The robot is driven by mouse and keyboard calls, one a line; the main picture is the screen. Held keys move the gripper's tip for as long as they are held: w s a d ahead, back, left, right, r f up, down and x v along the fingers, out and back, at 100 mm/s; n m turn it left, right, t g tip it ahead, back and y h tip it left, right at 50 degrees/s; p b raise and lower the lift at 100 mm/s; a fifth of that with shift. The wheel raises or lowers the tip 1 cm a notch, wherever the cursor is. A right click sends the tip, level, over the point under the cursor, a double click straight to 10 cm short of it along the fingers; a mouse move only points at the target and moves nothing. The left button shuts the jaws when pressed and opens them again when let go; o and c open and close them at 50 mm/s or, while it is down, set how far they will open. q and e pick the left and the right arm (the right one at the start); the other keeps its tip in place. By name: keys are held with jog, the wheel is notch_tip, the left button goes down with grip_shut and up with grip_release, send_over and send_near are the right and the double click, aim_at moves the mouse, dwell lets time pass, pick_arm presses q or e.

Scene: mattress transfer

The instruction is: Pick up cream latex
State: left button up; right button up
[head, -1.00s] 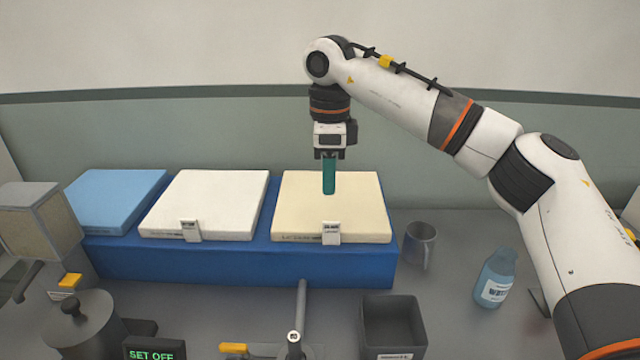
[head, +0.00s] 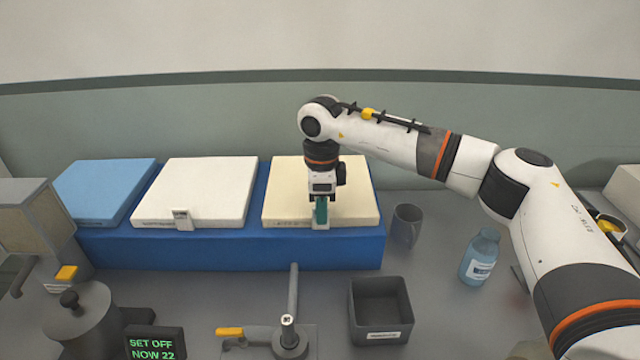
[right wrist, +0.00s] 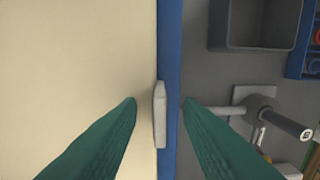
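The cream latex block (head: 285,190) lies flat on the right end of the blue stand (head: 225,250), with a small pale tag (head: 320,224) at its front edge. My right gripper (head: 320,218) points down over that front edge, at the tag. In the right wrist view, its two green fingers (right wrist: 158,102) are apart, one over the cream surface (right wrist: 80,70) and one past the blue stand edge (right wrist: 170,30). The tag (right wrist: 160,115) shows between them. Whether the fingertips touch anything is unclear. My left gripper is not in view.
A white block (head: 205,190) and a blue block (head: 105,190) lie left on the stand. A grey mug (head: 407,225), a blue bottle (head: 480,257) and a dark bin (head: 380,310) stand to the right and front. A lever fixture (head: 290,335) and a display (head: 155,343) are in front.

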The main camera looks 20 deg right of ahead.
jog(key=shift+f, duration=0.25)
grip_shut()
jog(key=shift+w+r, duration=0.1)
jog(key=shift+r, duration=0.05)
